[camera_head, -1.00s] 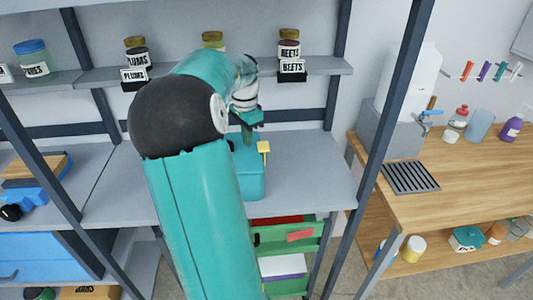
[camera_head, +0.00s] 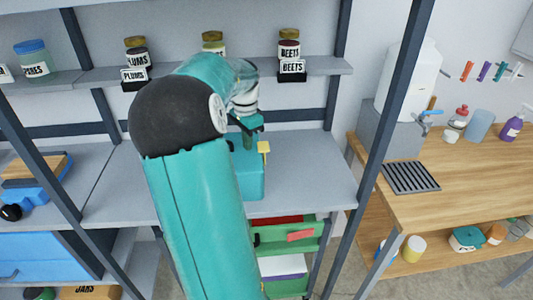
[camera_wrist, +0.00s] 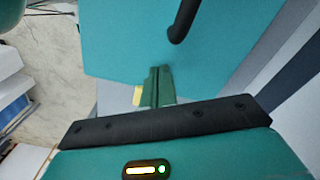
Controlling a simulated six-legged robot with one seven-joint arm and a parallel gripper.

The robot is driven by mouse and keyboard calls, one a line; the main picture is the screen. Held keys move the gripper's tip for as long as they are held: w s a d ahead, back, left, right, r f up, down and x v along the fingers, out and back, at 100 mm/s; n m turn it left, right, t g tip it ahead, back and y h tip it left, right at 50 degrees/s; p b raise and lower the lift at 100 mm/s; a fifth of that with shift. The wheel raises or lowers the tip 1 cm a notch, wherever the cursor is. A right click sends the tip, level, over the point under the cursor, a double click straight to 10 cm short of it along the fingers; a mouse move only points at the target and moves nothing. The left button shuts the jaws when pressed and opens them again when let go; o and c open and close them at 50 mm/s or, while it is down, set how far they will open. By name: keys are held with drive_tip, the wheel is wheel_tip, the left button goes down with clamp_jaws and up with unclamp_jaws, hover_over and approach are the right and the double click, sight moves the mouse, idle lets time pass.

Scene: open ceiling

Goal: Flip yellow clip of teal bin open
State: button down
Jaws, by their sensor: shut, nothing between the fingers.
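The teal bin (camera_head: 253,182) stands on the shelf's middle board, partly hidden behind my arm. Its yellow clip (camera_head: 264,147) sticks up at the top edge, on the right side. My gripper (camera_head: 247,141) is shut and empty, pointing down just left of the clip, over the bin. In the wrist view the bin's teal surface (camera_wrist: 125,40) fills the upper part, with a dark curved handle (camera_wrist: 183,22). My shut fingers (camera_wrist: 157,82) are in front of it. A small bit of the yellow clip (camera_wrist: 137,96) shows just left of the fingers, mostly hidden. I cannot tell whether they touch.
Labelled jars, such as beets (camera_head: 289,48), stand on the upper shelf behind. A dark shelf post (camera_head: 378,140) rises to the right. Green and red drawers (camera_head: 290,240) are below. The board right of the bin (camera_head: 315,175) is clear.

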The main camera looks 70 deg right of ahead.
sight(267, 146)
drive_tip(key=shift+f, duration=0.25)
drive_tip(key=shift+s+d+r, duration=0.1)
drive_tip(key=shift+s+d, duration=0.25)
drive_tip(key=shift+s, duration=0.3)
drive_tip(key=shift+s+d+f, duration=0.1)
drive_tip(key=shift+s+d, duration=0.25)
drive_tip(key=shift+s, duration=0.35)
drive_tip(key=shift+s+d+r, duration=0.1)
drive_tip(key=shift+s+d, duration=0.25)
drive_tip(key=shift+s, duration=0.3)
idle(0.7)
drive_tip(key=shift+s+d+f, duration=0.2)
drive_tip(key=shift+s+d, duration=0.15)
drive_tip(key=shift+s, duration=0.3)
drive_tip(key=shift+w+a+r, duration=0.1)
drive_tip(key=shift+w+r, duration=0.1)
drive_tip(key=shift+r, duration=1)
drive_tip(key=shift+w+a+r, duration=0.1)
drive_tip(key=shift+w+r, duration=0.05)
drive_tip(key=shift+r, duration=1)
drive_tip(key=shift+w+a+r, duration=0.1)
drive_tip(key=shift+w+r, duration=0.1)
drive_tip(key=shift+r, duration=1)
drive_tip(key=shift+w, duration=0.1)
